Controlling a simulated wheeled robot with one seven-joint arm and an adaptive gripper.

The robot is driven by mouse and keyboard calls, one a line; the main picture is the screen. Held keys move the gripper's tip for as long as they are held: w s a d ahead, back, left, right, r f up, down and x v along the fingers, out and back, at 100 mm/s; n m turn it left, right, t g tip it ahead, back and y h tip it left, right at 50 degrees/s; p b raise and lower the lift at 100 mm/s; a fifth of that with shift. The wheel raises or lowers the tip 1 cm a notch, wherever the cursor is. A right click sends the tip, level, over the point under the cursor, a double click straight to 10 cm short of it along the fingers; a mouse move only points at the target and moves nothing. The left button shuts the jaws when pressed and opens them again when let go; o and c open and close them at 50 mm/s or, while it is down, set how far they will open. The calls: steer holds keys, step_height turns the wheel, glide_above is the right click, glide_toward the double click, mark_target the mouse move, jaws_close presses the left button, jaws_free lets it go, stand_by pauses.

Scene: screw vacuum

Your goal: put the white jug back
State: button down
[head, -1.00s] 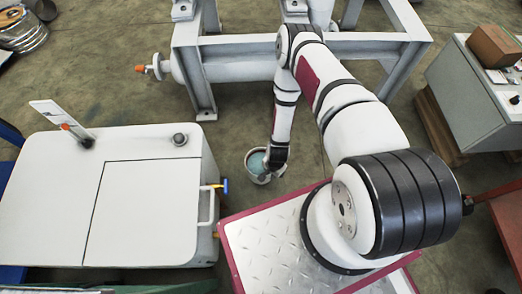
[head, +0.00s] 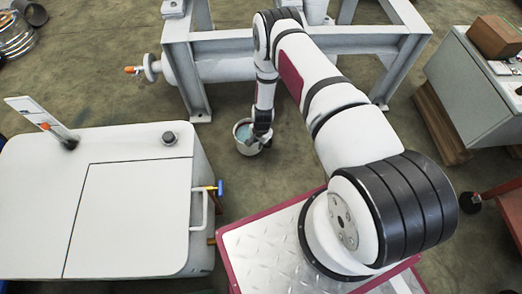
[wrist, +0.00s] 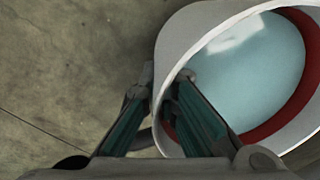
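The white jug (head: 244,146) is a round open vessel at the middle of the head view, just right of the white cabinet. In the wrist view the jug (wrist: 190,32) fills the upper right, with pale blue contents and a red band inside. My gripper (head: 262,138) is at the jug's right side in the head view. In the wrist view my gripper (wrist: 163,85) has one finger outside the wall and one inside the rim, shut on the jug's wall. The jug looks nearly upright. I cannot tell its height above the floor.
A white cabinet (head: 130,215) with a handle and blue valve stands at left. A grey steel frame (head: 196,75) with a horizontal pipe stands beyond the jug. A grey control box (head: 455,95) is at right. Bare floor (head: 300,160) lies around the jug.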

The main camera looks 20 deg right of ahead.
steer(key=shift+w+f+b, duration=0.1)
steer(key=shift+f+b, duration=0.95)
steer(key=shift+f, duration=0.65)
steer(key=c, duration=1.8)
jaws_free()
steer(key=shift+f, duration=0.15)
